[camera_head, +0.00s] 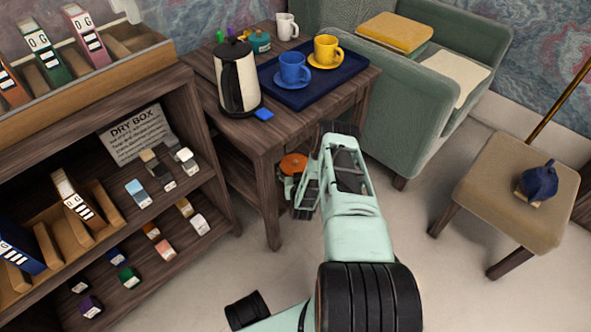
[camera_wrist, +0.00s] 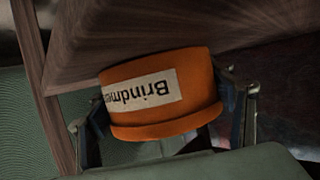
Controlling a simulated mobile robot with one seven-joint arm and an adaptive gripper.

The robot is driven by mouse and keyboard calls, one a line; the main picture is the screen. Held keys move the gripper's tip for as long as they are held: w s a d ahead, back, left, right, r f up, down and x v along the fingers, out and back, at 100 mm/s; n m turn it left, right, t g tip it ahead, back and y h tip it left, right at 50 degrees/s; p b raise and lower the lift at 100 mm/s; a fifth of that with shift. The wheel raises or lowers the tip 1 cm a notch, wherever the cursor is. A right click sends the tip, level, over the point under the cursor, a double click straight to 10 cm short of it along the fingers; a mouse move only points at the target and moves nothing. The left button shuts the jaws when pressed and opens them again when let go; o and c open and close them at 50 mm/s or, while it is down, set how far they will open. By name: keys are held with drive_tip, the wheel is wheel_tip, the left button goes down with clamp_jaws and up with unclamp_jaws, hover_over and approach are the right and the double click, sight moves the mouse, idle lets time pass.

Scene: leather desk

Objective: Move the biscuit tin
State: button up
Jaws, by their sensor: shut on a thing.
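The biscuit tin (camera_wrist: 196,105) is orange and round, with a pale label reading "Brindm…" upside down in the wrist view. My gripper (camera_wrist: 168,126) is shut on it, with one finger at each side. In the head view the orange tin (camera_head: 293,164) shows partly, beside the front of the wooden side table (camera_head: 318,108), at a level below its top. My gripper (camera_head: 300,188) and arm hide part of it there. I cannot tell whether the tin touches anything beneath it.
On the side table are a kettle (camera_head: 238,82), a blue tray (camera_head: 352,82) with blue (camera_head: 293,68) and yellow (camera_head: 327,48) cups, and a white mug (camera_head: 287,26). A shelf (camera_head: 190,105) stands left, a green armchair (camera_head: 385,120) behind, a stool (camera_head: 490,190) right. Floor between is clear.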

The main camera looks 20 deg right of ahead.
drive_tip(key=shift+a, duration=0.2)
drive_tip(key=o, duration=1.3)
drive_tip(key=shift+s, duration=0.1)
drive_tip(key=shift+v, duration=3.7)
drive_tip(key=shift+r, duration=0.1)
